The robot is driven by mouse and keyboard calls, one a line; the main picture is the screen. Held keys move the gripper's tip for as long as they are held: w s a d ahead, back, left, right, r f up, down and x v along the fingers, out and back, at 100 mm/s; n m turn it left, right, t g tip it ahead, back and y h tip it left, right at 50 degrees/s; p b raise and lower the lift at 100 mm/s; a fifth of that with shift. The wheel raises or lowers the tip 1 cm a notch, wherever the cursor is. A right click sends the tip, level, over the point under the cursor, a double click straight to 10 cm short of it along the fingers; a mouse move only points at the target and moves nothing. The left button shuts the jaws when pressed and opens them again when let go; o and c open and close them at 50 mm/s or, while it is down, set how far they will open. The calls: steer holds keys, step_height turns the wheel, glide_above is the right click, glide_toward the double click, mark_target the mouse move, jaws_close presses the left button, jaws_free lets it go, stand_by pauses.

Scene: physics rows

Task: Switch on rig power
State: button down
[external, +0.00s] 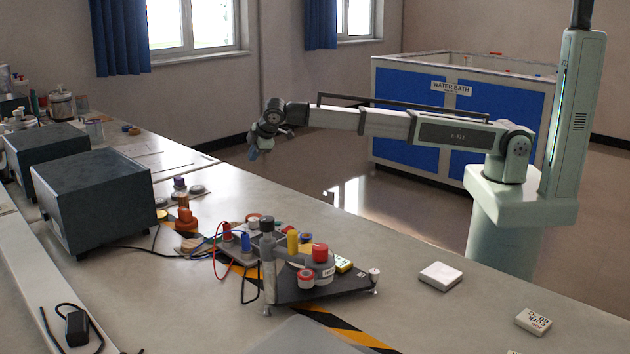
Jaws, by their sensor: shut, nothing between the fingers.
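The rig (310,289) stands on the bench as a dark, roughly triangular plate on small feet. Red, blue, yellow, black and green capped parts crowd its top. A round red cap (320,251) sits on a grey cylinder on it. Red, blue and black wires run from its left side. I cannot tell which part is the power switch. My gripper (253,154) is shut and empty, pointing down in the air. In the picture it is above and left of the rig, touching nothing visible.
Two dark boxes (95,203) stand at the left. A small black block (77,328) with a cable lies at the front left. White blocks (440,276) lie right of the rig. Striped tape (345,331) crosses the bench. A blue-panelled water bath (400,125) stands behind.

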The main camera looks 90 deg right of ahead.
steer(key=s+a+r+n+g+y, duration=0.1)
steer(key=s+a+r+y, duration=0.15)
steer(key=a, duration=0.85)
steer(key=s+a+r+n+y, duration=0.15)
steer(key=s+a, duration=0.25)
steer(key=a, duration=0.7)
step_height(320, 180, up, 5)
steer(key=g+y, duration=0.2)
steer(key=y, duration=0.1)
glide_above(290, 227)
steer(key=s+d, duration=0.2)
steer(key=shift+w+a+r+n, duration=0.1)
steer(key=shift+a+r+n, duration=0.1)
steer(key=shift+n, duration=0.25)
steer(key=shift+f, duration=0.1)
steer(key=x, duration=0.8)
steer(key=d+x, duration=0.1)
steer(key=x, duration=0.3)
steer(key=shift+s+f, duration=0.2)
steer(key=shift+s, duration=0.15)
steer(key=shift+d+f, duration=0.1)
steer(key=shift+f, duration=0.7)
